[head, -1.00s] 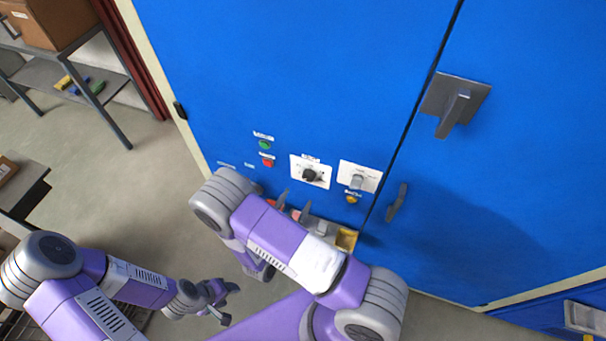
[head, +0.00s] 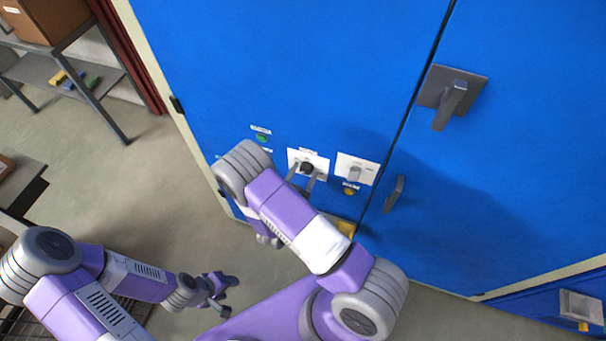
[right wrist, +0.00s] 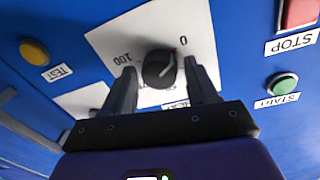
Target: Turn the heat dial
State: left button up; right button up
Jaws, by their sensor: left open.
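The heat dial is a round black knob (head: 307,168) on a white plate on the blue cabinet front. It shows close up in the right wrist view (right wrist: 158,70), with marks 0 and 100 around it. My right gripper (head: 302,177) is at the dial. In the right wrist view its two fingers (right wrist: 160,78) stand apart, one on each side of the knob, with visible gaps. The pointer is near the 0 side. My left gripper (head: 218,291) is open and empty, low over the floor, far from the cabinet.
A grey switch (head: 355,173) on another white plate is right of the dial, with a yellow TEST button (head: 350,189) below. A green START button (right wrist: 283,84) and red STOP button (right wrist: 298,12) are nearby. A door handle (head: 449,101) sticks out at upper right.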

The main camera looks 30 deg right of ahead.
jog(key=c, duration=0.8)
